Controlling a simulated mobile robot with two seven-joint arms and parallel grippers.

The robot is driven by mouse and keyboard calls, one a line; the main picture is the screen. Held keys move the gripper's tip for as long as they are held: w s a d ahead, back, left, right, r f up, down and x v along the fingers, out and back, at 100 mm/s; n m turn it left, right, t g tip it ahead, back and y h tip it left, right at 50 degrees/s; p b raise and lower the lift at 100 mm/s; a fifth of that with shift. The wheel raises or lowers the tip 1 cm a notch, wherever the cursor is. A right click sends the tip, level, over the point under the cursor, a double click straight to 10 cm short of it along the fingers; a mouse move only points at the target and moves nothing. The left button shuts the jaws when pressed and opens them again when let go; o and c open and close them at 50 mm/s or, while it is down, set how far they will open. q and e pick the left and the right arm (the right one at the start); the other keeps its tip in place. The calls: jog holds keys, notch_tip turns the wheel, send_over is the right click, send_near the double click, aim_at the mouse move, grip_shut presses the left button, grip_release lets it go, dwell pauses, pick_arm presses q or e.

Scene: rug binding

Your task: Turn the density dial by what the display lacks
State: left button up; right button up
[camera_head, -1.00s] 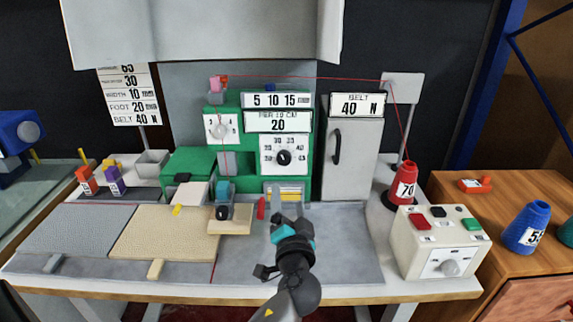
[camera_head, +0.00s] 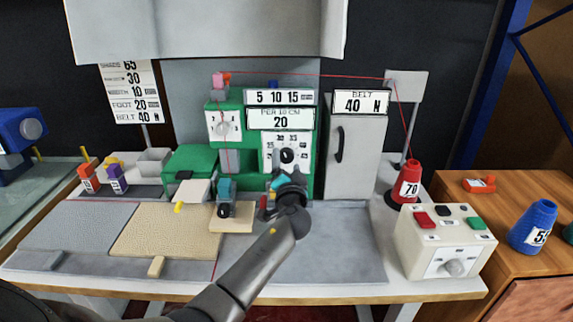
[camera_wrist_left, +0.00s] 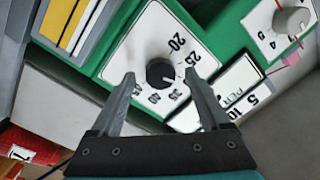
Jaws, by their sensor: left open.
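The density dial is a black knob (camera_head: 287,155) on a white numbered plate on the green machine (camera_head: 307,172). In the left wrist view the knob (camera_wrist_left: 161,72) is ringed by 20, 25, 35, 40 and 45, and its white mark points to the lower right, near 35. The display (camera_head: 281,120) above it reads "PER 10 CM 20". My left gripper (camera_head: 284,166) is open in front of the dial. In the left wrist view its fingers appear on either side of the knob; whether they touch it I cannot tell. My right gripper is not in view.
A smaller dial (camera_head: 223,125) sits at the machine's upper left. A presser foot (camera_head: 225,195) stands left of my gripper. A grey cabinet (camera_head: 354,150) and red cone (camera_head: 408,182) are to the right. A control box (camera_head: 445,242) stands front right.

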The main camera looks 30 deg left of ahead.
pick_arm(q)
jog(key=shift+w+a, duration=0.2)
jog(key=shift+w, duration=0.1)
grip_shut()
dwell(0.6)
